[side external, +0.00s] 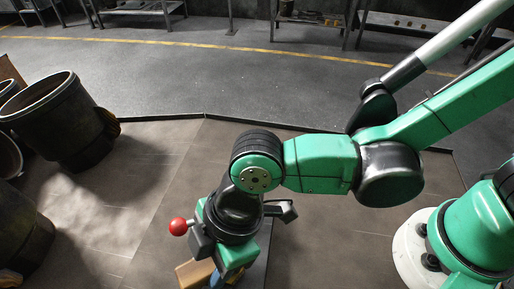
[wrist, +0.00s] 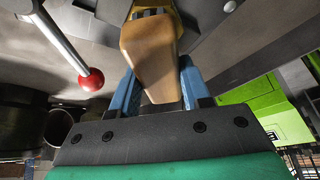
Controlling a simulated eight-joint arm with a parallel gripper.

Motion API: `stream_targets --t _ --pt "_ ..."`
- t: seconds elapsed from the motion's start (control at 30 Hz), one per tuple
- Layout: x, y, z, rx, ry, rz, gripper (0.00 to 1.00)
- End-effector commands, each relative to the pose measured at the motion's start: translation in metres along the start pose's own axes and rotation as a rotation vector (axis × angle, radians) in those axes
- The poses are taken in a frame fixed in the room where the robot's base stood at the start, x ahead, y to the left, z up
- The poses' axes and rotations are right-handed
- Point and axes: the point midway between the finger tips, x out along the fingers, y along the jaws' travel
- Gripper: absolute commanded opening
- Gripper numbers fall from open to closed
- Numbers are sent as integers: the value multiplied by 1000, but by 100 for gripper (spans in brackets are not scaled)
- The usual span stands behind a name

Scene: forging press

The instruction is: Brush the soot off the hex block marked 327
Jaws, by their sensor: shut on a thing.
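My gripper (wrist: 160,88), with blue fingers, is shut on a tan wooden piece (wrist: 150,50), which looks like a brush handle. Its far end, at the top of the wrist view, has a yellow part with a dark band; I cannot make out bristles. In the side external view my gripper (side external: 218,277) is at the bottom edge, pointing down, and part of the tan piece (side external: 192,272) shows to its left. I cannot make out the hex block, the number 327 or any soot in either view.
A red ball (side external: 178,227) on a metal rod is close left of my gripper; it also shows in the wrist view (wrist: 91,80). Large dark drums (side external: 62,120) stand at the left. A bright green machine (wrist: 255,98) is at the right.

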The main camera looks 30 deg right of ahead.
Motion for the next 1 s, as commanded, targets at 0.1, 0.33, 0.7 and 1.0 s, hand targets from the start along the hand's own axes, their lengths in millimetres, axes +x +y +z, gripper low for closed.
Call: stream_targets --t 0.1,0.33,0.7,1.0 --pt "1 0 -2 0 0 0 0" --pt "0 0 -2 1 0 0 0" --pt "-7 0 20 3 0 1 0" --pt "-12 0 33 1 -2 0 0"
